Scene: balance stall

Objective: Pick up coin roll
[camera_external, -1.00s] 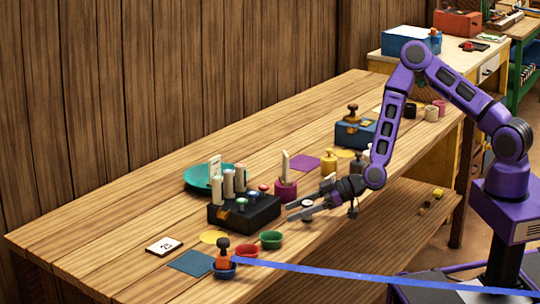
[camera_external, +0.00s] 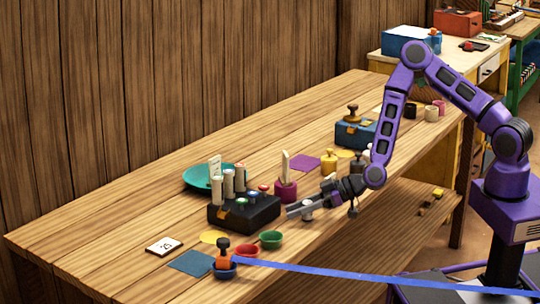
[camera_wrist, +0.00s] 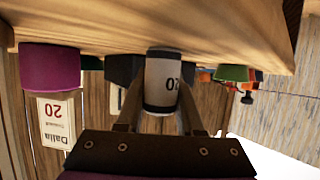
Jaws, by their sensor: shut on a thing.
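The coin roll (camera_wrist: 162,85) is a pale cylinder with dark ends, marked 20. In the wrist view, which is upside down, it stands between the two fingers of my gripper (camera_wrist: 160,118), with its dark end at or very close to the wooden table. The coin roll also shows in the external view (camera_external: 307,214), small and partly hidden by the fingers. My gripper (camera_external: 301,211) is shut on the coin roll near the table's front edge, right of the black box. I cannot tell whether the roll is lifted clear of the table.
A black box (camera_external: 250,215) with several pale rolls on it is close left of my gripper. A purple holder (camera_external: 286,192) with an upright card stands just behind. Green (camera_external: 271,240) and red (camera_external: 247,252) bowls lie front left. A blue strap (camera_external: 350,276) crosses the foreground.

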